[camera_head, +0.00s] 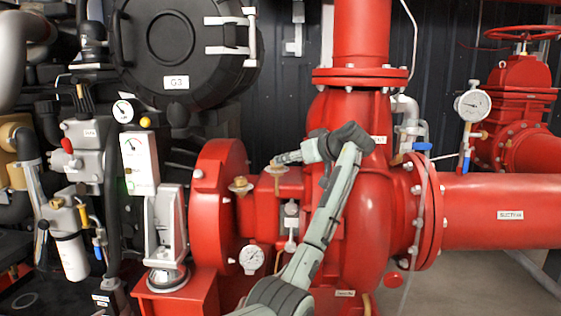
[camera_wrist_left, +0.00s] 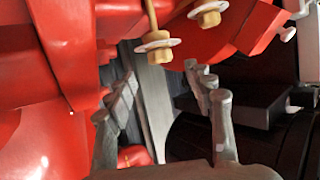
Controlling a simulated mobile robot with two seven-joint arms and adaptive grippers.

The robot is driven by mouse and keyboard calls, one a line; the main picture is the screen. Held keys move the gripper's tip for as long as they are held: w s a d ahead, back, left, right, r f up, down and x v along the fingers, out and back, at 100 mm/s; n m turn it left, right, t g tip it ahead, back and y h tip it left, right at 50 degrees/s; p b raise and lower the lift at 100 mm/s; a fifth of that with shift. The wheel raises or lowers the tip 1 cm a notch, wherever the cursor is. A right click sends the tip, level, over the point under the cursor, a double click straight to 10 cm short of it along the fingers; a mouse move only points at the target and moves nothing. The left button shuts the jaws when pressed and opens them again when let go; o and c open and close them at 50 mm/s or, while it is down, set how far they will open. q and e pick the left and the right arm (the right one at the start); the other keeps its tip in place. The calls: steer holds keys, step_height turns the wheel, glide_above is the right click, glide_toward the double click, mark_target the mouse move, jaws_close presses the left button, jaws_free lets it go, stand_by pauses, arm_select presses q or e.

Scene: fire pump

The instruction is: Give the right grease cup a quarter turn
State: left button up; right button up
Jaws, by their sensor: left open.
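Two brass grease cups with pale round flanges sit on thin stems on the red pump's bearing housing. The right grease cup (camera_head: 276,169) is beside the pump casing; the left grease cup (camera_head: 240,185) is nearer the large red round guard. My left gripper (camera_head: 277,160) reaches in from the right at the right cup, partly covering it. In the left wrist view, my left gripper (camera_wrist_left: 160,76) is open and empty. The right cup (camera_wrist_left: 158,46) shows just above the gap between its fingertips; I see no clear contact. The left cup (camera_wrist_left: 208,14) is farther up and right.
The red pump casing (camera_head: 372,225) stands close behind my left arm. A small gauge (camera_head: 251,259) is below the cups. The red guard (camera_head: 214,205) and a grey lever bracket (camera_head: 166,225) are to the left. A red suction pipe (camera_head: 500,210) runs right.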

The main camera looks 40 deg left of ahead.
arm_select(q)
steer(key=x, duration=0.5)
steer(key=shift+w+a+f, duration=0.1)
steer(key=shift+a+f, duration=0.05)
steer(key=shift+a, duration=0.15)
steer(key=c, duration=0.9)
steer(key=shift+c, duration=1.3)
arm_select(e)
steer(key=shift+f, duration=0.8)
